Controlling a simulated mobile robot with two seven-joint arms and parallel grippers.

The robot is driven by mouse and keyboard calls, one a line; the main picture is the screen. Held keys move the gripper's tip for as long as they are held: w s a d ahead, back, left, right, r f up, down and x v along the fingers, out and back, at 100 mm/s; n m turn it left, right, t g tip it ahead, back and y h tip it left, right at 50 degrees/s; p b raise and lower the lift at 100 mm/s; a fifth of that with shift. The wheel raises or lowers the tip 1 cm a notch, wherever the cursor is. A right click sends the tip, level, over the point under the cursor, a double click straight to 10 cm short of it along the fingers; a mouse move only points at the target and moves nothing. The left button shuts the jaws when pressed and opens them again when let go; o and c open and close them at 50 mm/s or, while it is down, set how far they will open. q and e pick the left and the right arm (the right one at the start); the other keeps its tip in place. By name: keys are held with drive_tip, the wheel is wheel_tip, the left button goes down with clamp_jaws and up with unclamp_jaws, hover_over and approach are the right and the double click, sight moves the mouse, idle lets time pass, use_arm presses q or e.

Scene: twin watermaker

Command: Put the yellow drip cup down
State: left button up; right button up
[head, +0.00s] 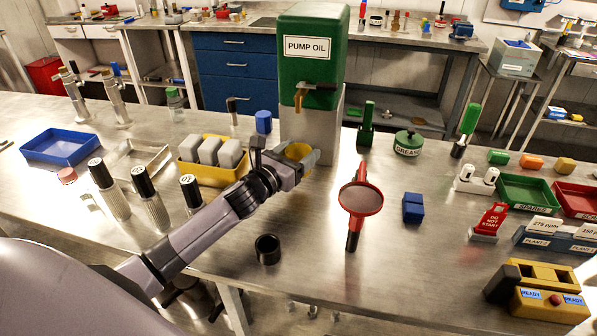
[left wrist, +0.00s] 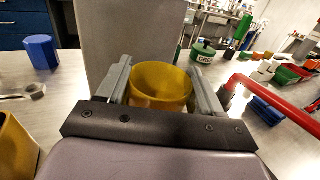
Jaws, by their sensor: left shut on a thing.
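The yellow drip cup (head: 302,156) is in front of the grey pedestal under the green PUMP OIL tank (head: 311,62), below its tap (head: 302,95). My left gripper (head: 290,163) is shut on the cup from the near left side. In the left wrist view the cup (left wrist: 162,84) sits upright between the two fingers (left wrist: 160,88), its open rim facing up. I cannot tell whether its base touches the bench. My right gripper is not in view.
A yellow bin with grey blocks (head: 214,176) stands left of the cup. A blue block (head: 263,121) is behind my gripper. The bench (head: 310,225) between ring and funnel is clear.

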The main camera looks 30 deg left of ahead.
use_arm(q)
drive_tip(key=shift+f+b, duration=2)
drive_tip(key=shift+f, duration=0.4)
drive_tip(key=shift+r, duration=0.1)
drive_tip(key=o, duration=1)
drive_tip(key=shift+f, duration=0.2)
drive_tip(key=shift+o, duration=0.2)
drive_tip(key=shift+r, duration=0.15)
drive_tip(key=shift+s+a, duration=0.2)
drive_tip(key=shift+s, duration=1.05)
drive_tip(key=shift+s+a, duration=0.15)
drive_tip(key=shift+s, duration=1.05)
drive_tip(key=shift+s+a, duration=0.2)
drive_tip(key=shift+s, duration=1.05)
